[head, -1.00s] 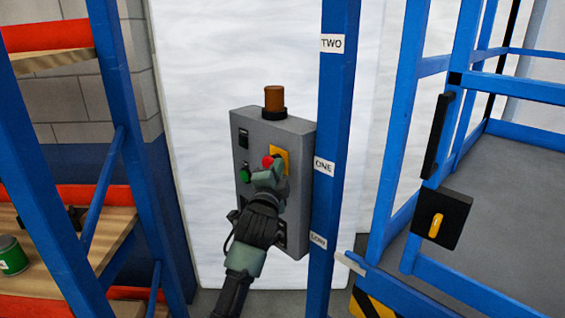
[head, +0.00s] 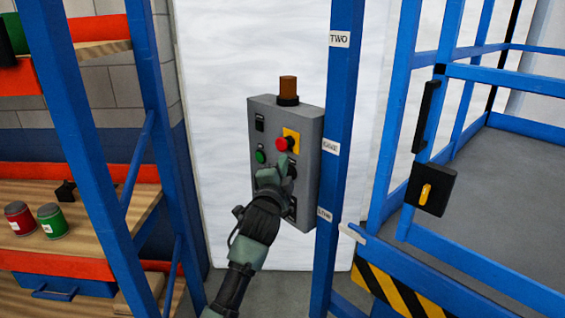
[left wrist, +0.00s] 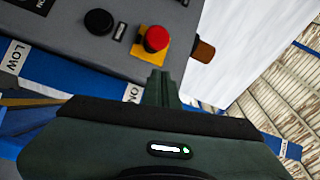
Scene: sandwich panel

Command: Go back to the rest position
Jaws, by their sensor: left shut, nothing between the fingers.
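A grey control panel (head: 308,165) stands in front of the white wall. It has a red button (head: 282,144) on a yellow plate, a green button (head: 261,156) and an orange-brown beacon (head: 288,89) on top. My left gripper (head: 268,176) is shut and empty in front of the panel's lower half, below the red button, hiding some of the lower controls. In the left wrist view the shut fingertips (left wrist: 161,78) point at the panel just under the red button (left wrist: 156,38); a black knob (left wrist: 98,22) shows beside it. My right gripper is not in view.
A blue post (head: 343,130) with level labels stands right of the panel. A blue-railed platform with a black box and yellow switch (head: 426,194) is at the right. A shelf with a red can (head: 19,218) and a green can (head: 53,220) is at the left.

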